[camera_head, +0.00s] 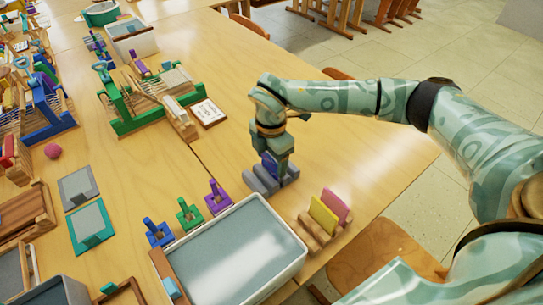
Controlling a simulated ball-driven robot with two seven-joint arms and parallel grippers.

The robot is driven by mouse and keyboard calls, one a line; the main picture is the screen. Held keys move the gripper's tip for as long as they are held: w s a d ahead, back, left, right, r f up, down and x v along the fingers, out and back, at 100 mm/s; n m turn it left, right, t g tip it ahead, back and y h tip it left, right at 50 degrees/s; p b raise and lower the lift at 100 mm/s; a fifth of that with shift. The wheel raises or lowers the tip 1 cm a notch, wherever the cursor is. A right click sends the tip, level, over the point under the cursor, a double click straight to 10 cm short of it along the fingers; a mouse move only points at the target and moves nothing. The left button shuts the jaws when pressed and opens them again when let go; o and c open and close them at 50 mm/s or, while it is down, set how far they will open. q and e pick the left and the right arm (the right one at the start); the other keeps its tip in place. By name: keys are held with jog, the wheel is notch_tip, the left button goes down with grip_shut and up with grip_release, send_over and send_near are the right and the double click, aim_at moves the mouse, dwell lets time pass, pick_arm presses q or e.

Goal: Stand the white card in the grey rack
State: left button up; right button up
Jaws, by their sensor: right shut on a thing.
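My right gripper (274,168) points down at the grey rack (260,182), a small slotted block on the table left of the wooden card holder. Its jaws are shut, low at the rack. A dark blue flat piece (269,165) shows at the jaws, just above the rack's slots; the gripper hides part of it. I cannot tell whether it touches the rack. A white card (208,112) with dark marks and a brown edge lies flat on the table, beyond and left of the gripper. My left gripper is not in view.
A wooden holder (312,232) with a yellow card (323,215) and a pink card (337,206) stands at the right edge. A large grey tray (299,262) lies in front. Blue, green and purple small stands (217,200) line its back. A green-ended rack (123,125) stands behind.

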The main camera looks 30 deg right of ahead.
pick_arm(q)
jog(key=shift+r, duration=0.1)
pick_arm(e)
jog(key=shift+f, duration=0.65)
dwell(0.5)
dwell(0.3)
jog(key=o, duration=0.9)
pick_arm(q)
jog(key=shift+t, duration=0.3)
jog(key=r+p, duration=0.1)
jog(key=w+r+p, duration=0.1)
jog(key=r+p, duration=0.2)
jog(key=p, duration=0.1)
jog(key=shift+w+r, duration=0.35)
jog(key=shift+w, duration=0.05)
pick_arm(e)
notch_tip(320, 180, up, 16)
jog(key=shift+r, duration=0.15)
